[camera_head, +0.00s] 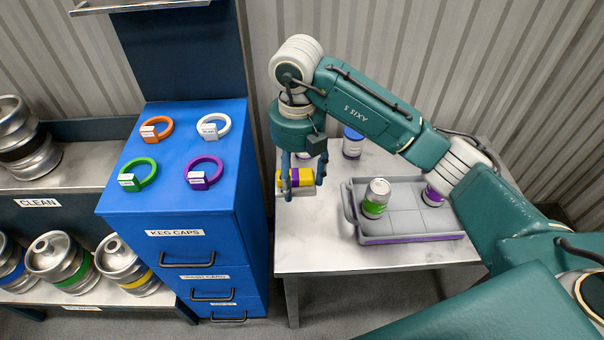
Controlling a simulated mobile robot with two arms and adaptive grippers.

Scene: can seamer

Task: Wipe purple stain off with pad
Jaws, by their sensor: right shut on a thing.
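My right gripper (304,190) points down over the left part of the table (310,240). Its fingers are shut on a small yellow pad (283,180) with a purple patch between the fingers. The pad is low, at or just above the tabletop; I cannot tell if it touches. I see no separate purple stain on the bare tabletop; the area under the pad and gripper is hidden. My left gripper is not in view.
A grey tray (410,222) holds a green-banded can (376,198) and a purple-banded can (433,196). A blue-topped can (352,143) stands behind. The blue cabinet (175,218) with several coloured rings adjoins the left. The table's front left is clear.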

